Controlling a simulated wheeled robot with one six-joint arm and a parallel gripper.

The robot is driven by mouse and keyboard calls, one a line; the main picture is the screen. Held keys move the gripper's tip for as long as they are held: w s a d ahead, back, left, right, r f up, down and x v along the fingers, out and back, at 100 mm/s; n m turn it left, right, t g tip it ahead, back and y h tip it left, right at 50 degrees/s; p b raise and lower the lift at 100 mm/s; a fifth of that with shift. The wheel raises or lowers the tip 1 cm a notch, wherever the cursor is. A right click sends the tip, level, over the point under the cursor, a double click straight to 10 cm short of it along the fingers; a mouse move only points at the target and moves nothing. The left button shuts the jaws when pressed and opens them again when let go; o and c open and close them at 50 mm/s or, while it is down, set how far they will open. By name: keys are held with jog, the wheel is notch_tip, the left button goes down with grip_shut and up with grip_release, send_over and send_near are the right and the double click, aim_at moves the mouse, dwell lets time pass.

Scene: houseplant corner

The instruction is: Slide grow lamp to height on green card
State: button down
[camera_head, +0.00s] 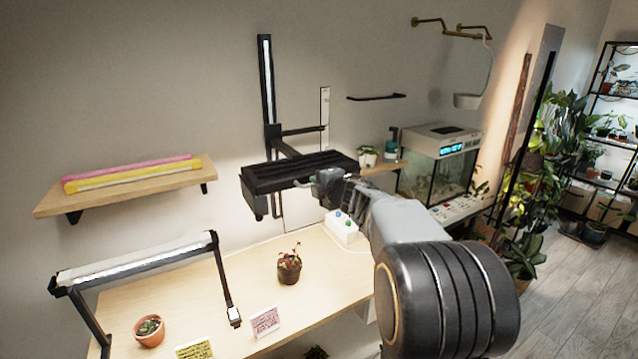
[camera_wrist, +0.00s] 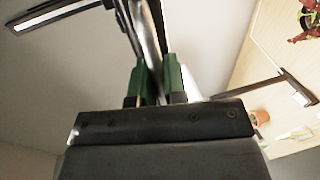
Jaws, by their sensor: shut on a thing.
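The grow lamp (camera_head: 295,172) is a black ribbed lamp head on an arm from a black upright rail (camera_head: 266,85) with a light strip on the wall. The lamp hangs near the lower end of the rail, above the bench. My gripper (camera_head: 326,183) is at the lamp's near right edge. In the wrist view the green fingers of my gripper (camera_wrist: 155,75) are shut on a slim metal bar of the lamp (camera_wrist: 150,45). A white scale strip (camera_head: 324,118) is on the wall right of the rail. I cannot make out a plainly green card.
A wooden bench (camera_head: 225,285) holds a potted plant (camera_head: 289,265), a small succulent (camera_head: 149,330), a yellow card (camera_head: 195,349), a pink card (camera_head: 265,321) and a white light frame (camera_head: 135,262). A shelf (camera_head: 125,187) is at left; a glass tank (camera_head: 440,170) stands at right.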

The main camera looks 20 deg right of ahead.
jog(key=c, duration=1.2)
grip_release()
jog(key=shift+s, duration=0.15)
jog(key=v, duration=1.3)
jog(key=shift+s, duration=0.3)
